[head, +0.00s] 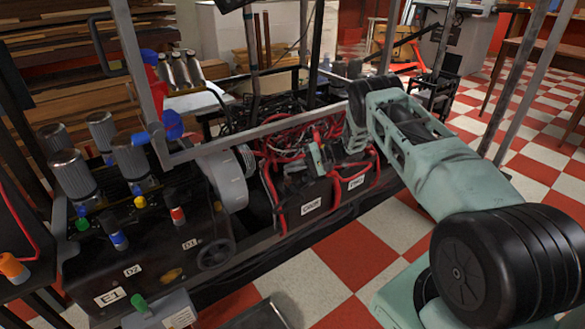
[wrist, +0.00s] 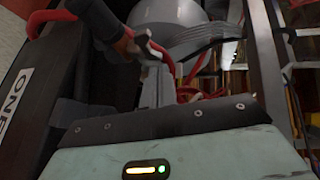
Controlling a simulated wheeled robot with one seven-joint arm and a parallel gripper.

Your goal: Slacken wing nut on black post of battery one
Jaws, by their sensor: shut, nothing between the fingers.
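Battery one (head: 290,211) is a black case with a white label and red cables over it, in the middle of the head view. Its black side with the label (wrist: 22,88) fills the left of the wrist view. My gripper (wrist: 150,88) is shut and empty, its grey fingers pointing at a red cable (wrist: 160,52) beside the battery's top edge. In the head view my gripper's pale green body (head: 317,157) is small above the battery. The wing nut and black post cannot be made out clearly; whether the fingertips touch anything cannot be told.
A second labelled battery (head: 357,182) stands to the right of battery one. A grey round housing (head: 228,180) is to its left. A metal frame bar (head: 235,133) crosses above. Red wires crowd the space behind. Checkered floor (head: 385,232) is clear in front.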

